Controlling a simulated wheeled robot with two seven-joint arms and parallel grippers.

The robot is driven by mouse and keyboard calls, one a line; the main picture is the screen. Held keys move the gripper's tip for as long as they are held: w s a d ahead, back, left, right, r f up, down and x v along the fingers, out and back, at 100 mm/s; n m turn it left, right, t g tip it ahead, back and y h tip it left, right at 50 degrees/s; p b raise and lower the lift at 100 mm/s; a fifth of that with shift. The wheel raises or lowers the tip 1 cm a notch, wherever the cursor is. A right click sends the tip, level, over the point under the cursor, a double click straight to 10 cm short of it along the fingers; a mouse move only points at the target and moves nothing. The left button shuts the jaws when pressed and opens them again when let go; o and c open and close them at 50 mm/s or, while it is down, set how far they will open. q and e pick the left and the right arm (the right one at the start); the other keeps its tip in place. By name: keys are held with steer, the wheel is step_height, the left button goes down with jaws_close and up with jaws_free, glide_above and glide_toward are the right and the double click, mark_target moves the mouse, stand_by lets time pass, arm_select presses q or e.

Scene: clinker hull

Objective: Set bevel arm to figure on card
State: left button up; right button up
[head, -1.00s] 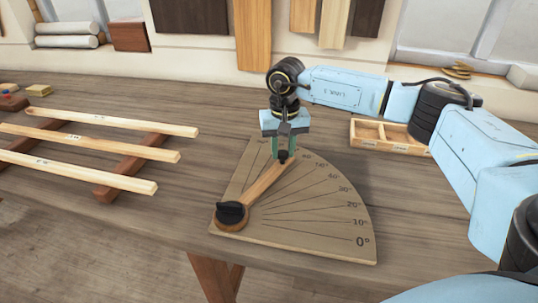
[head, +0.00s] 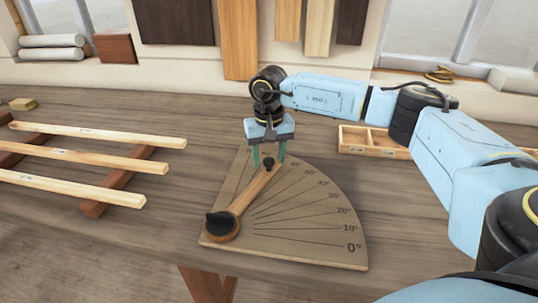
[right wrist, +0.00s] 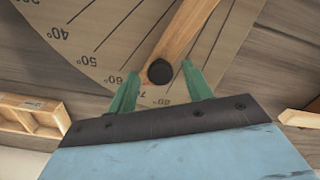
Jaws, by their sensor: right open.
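The bevel arm (head: 250,191) is a wooden strip on a quarter-round protractor board (head: 318,250) with degree lines. A black wing knob (head: 221,222) sits at its pivot. The arm's outer end has a small black peg (head: 268,162), also in the right wrist view (right wrist: 160,72). The arm lies close to the 70° mark, whose label is partly hidden. My right gripper (head: 268,160) is open, its green fingers on either side of the peg, with gaps beside it in the right wrist view. I cannot make out a card with a figure. My left gripper is out of view.
Pale wooden strips (head: 85,162) with small labels lie across brown supports at the left. A shallow compartmented wooden box (head: 382,148) stands behind the board at the right. Boards hang along the back wall. The table between the strips and the protractor is clear.

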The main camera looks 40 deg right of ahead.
step_height(320, 180, up, 13)
steer(key=shift+r+p, duration=0.2)
steer(key=shift+p, duration=0.25)
stand_by(0.5)
